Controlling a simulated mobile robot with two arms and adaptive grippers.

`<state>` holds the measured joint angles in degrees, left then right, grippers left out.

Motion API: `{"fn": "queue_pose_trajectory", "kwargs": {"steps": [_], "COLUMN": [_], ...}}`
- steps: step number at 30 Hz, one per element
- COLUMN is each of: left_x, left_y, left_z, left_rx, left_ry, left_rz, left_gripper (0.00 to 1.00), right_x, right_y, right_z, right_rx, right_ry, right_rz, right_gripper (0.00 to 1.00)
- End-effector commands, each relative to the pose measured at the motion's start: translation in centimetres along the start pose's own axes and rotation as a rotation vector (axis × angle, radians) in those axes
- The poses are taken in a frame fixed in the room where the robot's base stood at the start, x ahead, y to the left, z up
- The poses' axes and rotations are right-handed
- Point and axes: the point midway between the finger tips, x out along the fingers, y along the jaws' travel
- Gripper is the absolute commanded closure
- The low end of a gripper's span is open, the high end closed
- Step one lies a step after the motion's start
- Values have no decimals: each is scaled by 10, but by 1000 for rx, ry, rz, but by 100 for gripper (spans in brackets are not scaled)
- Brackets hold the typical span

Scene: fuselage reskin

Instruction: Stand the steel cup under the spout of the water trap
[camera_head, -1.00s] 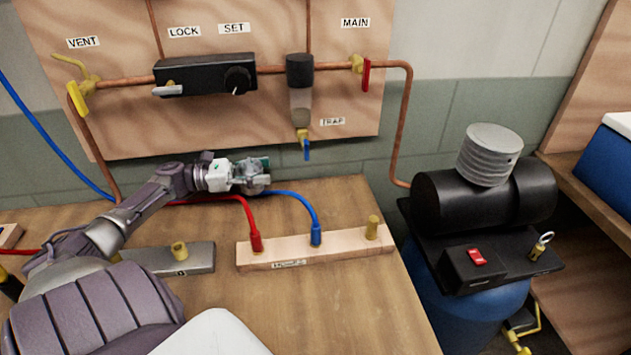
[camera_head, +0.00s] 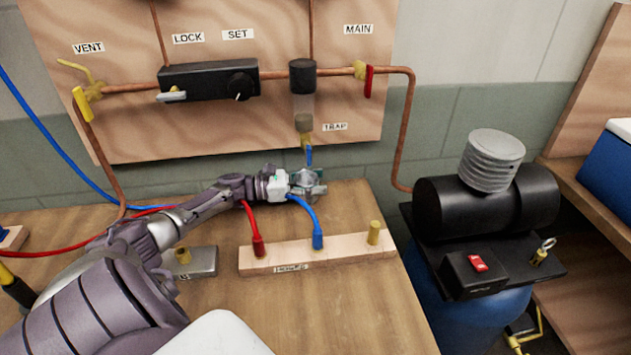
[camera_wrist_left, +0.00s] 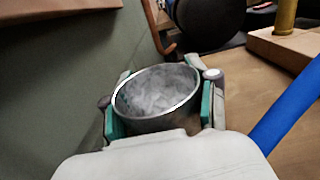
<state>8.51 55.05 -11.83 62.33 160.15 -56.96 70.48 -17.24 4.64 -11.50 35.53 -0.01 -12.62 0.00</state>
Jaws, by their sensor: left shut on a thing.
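The steel cup (camera_wrist_left: 157,92) is upright between the fingers of my left gripper (camera_wrist_left: 160,108), which is shut on it; its open mouth shows in the left wrist view. In the head view my left gripper (camera_head: 307,183) is at the back of the bench, just below the water trap (camera_head: 303,105). The trap's spout with its blue lever (camera_head: 309,155) hangs right above the gripper. The cup is mostly hidden by the fingers in the head view. I cannot tell whether the cup touches the bench. My right gripper is not in view.
A wooden block (camera_head: 340,252) with red and blue hose ends and a brass fitting stands in front of the gripper. The blue hose (camera_head: 303,212) arches close by the gripper. A black compressor (camera_head: 485,200) stands right of the bench.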

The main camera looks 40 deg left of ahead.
Motion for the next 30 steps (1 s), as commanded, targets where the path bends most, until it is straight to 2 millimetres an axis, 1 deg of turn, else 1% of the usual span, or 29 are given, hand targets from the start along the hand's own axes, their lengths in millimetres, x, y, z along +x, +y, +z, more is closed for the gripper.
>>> {"fn": "queue_pose_trajectory", "kwargs": {"steps": [5,8,9,11,12,13,21,24,26,29,30], "left_x": [0,0,0,0,0,0,0,-1,-7,-24,-32], "left_y": [0,0,0,0,0,0,0,0,0,0,0], "left_z": [1,-3,-2,-2,-2,-2,-1,3,0,-2,-2], "left_rx": [1,0,0,0,0,0,1,1,1,0,0], "left_ry": [-1,-2,-2,-1,-1,-1,-1,1,1,4,4], "left_rz": [0,0,0,0,0,0,0,0,1,2,2], "left_gripper": [82,82,37,27,20,17,17,17,17,17,17], "right_x": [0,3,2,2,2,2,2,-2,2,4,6], "right_y": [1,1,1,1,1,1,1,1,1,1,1], "right_z": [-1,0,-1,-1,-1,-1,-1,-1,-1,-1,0], "right_rx": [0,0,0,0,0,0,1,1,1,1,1], "right_ry": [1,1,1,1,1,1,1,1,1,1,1], "right_rz": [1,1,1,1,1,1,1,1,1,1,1], "right_gripper": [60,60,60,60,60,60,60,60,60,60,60]}}
